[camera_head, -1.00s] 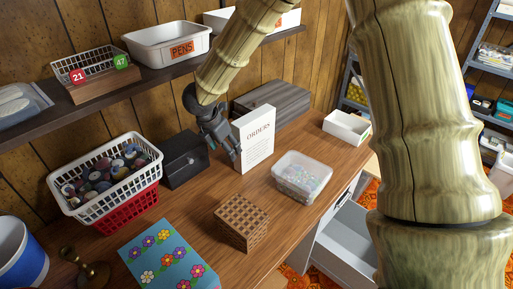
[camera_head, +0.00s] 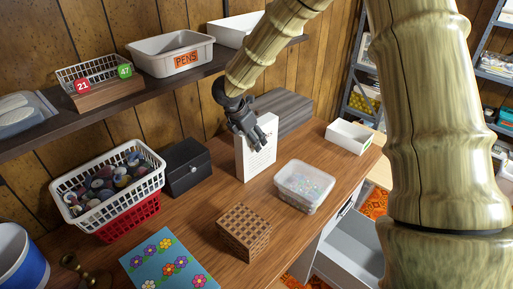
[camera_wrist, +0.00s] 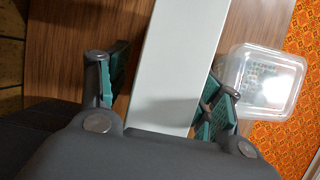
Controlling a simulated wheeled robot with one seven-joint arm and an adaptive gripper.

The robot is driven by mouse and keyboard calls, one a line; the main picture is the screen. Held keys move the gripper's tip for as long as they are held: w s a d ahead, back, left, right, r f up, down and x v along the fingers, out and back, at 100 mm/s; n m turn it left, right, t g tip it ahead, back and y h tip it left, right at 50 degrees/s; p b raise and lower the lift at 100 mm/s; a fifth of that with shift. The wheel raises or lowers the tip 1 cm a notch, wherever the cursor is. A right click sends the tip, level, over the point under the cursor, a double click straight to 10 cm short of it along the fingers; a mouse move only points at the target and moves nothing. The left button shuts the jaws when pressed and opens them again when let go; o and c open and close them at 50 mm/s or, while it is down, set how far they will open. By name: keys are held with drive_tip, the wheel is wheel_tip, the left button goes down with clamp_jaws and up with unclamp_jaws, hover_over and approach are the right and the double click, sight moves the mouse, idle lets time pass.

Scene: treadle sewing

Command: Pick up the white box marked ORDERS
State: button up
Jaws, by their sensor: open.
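The white ORDERS box (camera_head: 259,157) stands upright on the wooden desk in the head view, and my gripper hides the upper part of its face, including most of the title. My gripper (camera_head: 256,139) is at the top of the box, fingers pointing down. In the wrist view the white top of the box (camera_wrist: 174,60) lies between the two green-padded fingers of my gripper (camera_wrist: 163,95). The fingers are apart, one on each side of the box. A gap shows at the left finger; whether the right finger touches cannot be told.
A clear tub (camera_head: 305,186) stands right of the box and a black box (camera_head: 187,166) to its left. A grey case (camera_head: 283,111) lies behind. A wooden lattice block (camera_head: 243,232) is in front. The shelf (camera_head: 103,107) with a PENS bin (camera_head: 172,53) runs above.

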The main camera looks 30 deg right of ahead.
drive_tip(key=shift+w+d+f+p, duration=0.2)
drive_tip(key=shift+w+d, duration=0.05)
drive_tip(key=shift+d, duration=0.45)
drive_tip(key=shift+w+d+f+p, duration=0.15)
drive_tip(key=shift+w+d+p, duration=0.1)
drive_tip(key=shift+d, duration=0.5)
drive_tip(key=shift+w+d+f+p, duration=0.2)
drive_tip(key=shift+d, duration=0.5)
drive_tip(key=shift+f, duration=0.25)
clamp_jaws()
